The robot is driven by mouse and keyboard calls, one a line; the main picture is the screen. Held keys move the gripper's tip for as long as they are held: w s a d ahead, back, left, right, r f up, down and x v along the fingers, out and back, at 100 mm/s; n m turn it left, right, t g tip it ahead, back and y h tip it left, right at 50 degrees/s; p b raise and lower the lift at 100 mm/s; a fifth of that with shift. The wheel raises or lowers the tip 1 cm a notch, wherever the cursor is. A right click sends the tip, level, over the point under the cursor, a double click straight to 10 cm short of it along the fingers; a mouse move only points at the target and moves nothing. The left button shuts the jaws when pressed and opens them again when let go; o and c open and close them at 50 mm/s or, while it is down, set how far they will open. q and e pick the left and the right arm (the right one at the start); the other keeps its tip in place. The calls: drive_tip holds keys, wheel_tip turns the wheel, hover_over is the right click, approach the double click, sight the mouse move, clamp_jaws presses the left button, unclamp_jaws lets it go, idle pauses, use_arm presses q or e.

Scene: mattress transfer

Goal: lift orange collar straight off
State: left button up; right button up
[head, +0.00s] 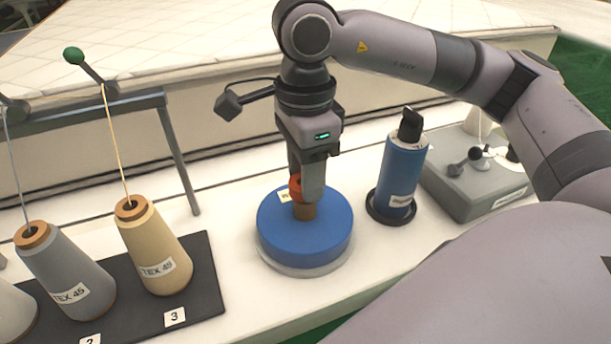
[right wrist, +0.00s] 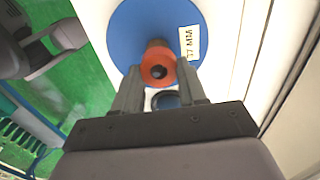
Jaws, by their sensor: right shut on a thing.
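The orange collar (head: 296,187) is at the brown post (head: 305,212) that stands up from the middle of a round blue drum (head: 330,232). My right gripper (head: 307,190) points straight down over the drum and is shut on the collar. In the right wrist view the collar (right wrist: 158,70) sits at the fingertips (right wrist: 161,84), its dark hole facing the camera. The gripper hides part of the collar, and I cannot tell whether it is still around the post top or just above it. My left gripper is not in view.
A blue cylinder with a black top (head: 404,170) stands right of the drum, near a grey box with a lever (head: 476,185). Thread cones (head: 155,252) stand on a black mat (head: 205,283) at left. A mattress (head: 180,40) lies behind. White table is clear between mat and drum.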

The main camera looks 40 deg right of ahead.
wheel_tip(320, 180, up, 19)
drive_tip(key=p, duration=0.4)
drive_tip(key=shift+r, duration=0.2)
